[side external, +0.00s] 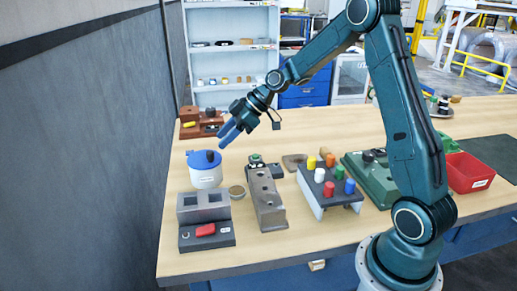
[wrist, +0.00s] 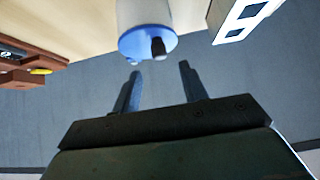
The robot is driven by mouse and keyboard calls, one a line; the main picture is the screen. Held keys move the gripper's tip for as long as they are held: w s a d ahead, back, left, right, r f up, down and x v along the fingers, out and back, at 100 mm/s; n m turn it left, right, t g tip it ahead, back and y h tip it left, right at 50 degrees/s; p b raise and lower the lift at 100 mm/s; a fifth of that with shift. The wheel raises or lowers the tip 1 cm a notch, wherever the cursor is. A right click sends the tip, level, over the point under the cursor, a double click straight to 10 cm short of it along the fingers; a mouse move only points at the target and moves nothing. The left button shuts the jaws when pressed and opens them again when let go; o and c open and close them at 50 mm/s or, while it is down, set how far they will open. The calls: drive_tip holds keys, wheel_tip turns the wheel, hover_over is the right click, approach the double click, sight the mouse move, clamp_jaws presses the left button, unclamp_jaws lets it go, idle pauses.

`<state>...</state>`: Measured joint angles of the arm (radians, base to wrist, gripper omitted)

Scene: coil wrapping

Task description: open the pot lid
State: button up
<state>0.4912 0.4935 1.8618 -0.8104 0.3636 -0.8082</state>
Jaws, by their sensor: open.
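The white pot (side external: 206,177) stands on the wooden table toward its left end, with the blue lid (side external: 198,159) on top. A dark knob (side external: 210,155) sits on the lid. In the wrist view the blue lid (wrist: 147,42) and its dark knob (wrist: 158,46) are at top centre, with the white pot (wrist: 143,14) partly cut off. My gripper (side external: 223,140) is above and slightly right of the lid in the side view. In the wrist view my gripper (wrist: 161,70) has its two blue fingers apart, nothing between them, with the lid just beyond the tips.
A brown wooden rack (side external: 200,123) is behind. A grey wall (side external: 90,150) is at left.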

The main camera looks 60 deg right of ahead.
sight(210, 151)
drive_tip(key=shift+x, duration=3.45)
clamp_jaws()
